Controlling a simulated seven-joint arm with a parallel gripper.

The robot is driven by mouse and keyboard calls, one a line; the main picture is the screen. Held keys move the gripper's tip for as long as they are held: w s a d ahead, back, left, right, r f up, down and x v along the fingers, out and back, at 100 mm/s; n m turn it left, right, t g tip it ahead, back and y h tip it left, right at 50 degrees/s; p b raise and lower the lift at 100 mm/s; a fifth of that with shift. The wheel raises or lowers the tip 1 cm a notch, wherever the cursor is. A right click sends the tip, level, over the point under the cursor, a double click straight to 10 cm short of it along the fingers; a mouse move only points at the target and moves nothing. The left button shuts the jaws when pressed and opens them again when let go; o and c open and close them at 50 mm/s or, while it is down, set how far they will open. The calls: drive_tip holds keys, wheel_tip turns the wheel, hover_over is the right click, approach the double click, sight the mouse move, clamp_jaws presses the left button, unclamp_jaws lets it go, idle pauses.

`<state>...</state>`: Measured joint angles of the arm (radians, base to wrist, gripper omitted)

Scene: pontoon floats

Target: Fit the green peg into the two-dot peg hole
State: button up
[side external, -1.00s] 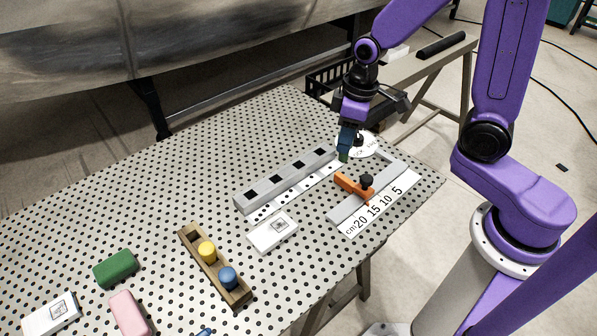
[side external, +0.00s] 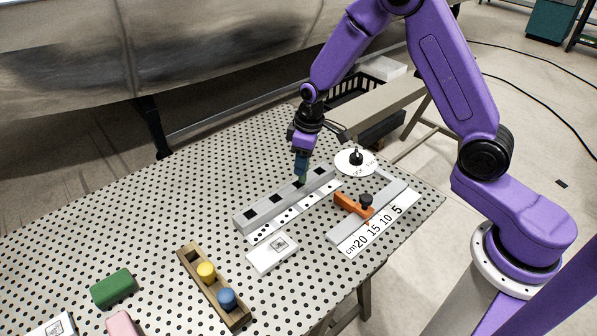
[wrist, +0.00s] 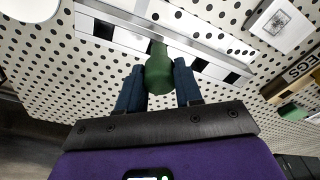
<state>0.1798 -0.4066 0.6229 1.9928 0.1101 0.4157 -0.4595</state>
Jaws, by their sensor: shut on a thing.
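My gripper (side external: 301,170) is shut on the green peg (side external: 302,180), which points down over the grey block (side external: 262,210) with its row of dark square holes. In the wrist view the green peg (wrist: 158,72) sits between my two blue fingers, its far end over the block (wrist: 180,52). The peg is at the third hole from the left in the side view and hides that hole. I cannot tell whether its tip is inside. A white strip (side external: 269,234) with black dots runs along the block; the dots by the peg are too small to count.
A wooden rack (side external: 190,262) holds a yellow peg (side external: 206,271) and a blue peg (side external: 227,297). A white card (side external: 266,258), an orange slider (side external: 351,205) on a ruler and a white dial (side external: 347,166) lie near the block. A green block (side external: 112,288) is at left.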

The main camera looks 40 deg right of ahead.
drive_tip(key=shift+w+a+f, duration=0.1)
drive_tip(key=shift+w+f, duration=0.5)
drive_tip(key=shift+f, duration=1.65)
drive_tip(key=shift+f, duration=0.15)
drive_tip(key=o, duration=1)
